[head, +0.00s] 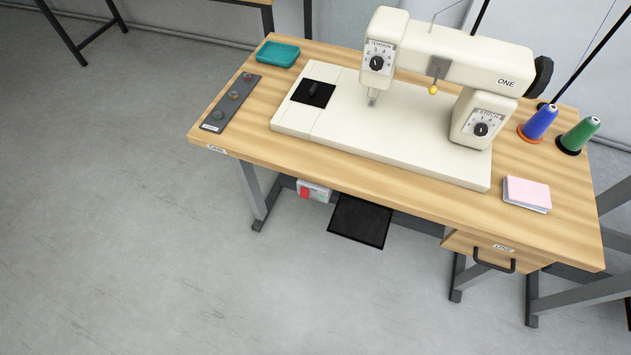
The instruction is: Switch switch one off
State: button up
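A small pale box with a red part and a grey part (313,191) hangs under the front edge of the wooden table (400,195), left of the middle. It looks like a switch box; its setting is too small to tell, and its top is partly hidden by the table edge. The table's front left corner bears a small label (217,149), apparently "ONE". The sewing machine (455,65) on the table is also marked "ONE". My gripper is not in view.
A black pedal plate (358,221) lies below the table. A drawer (490,251) with a dark handle hangs at the right. A grey strip with several small round pieces (231,101), a teal tray (277,54) and thread cones (538,123) are on top. Floor at front left is clear.

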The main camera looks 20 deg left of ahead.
aim_at(304, 192)
jog(key=u, duration=1.65)
jog(key=i+j, duration=0.35)
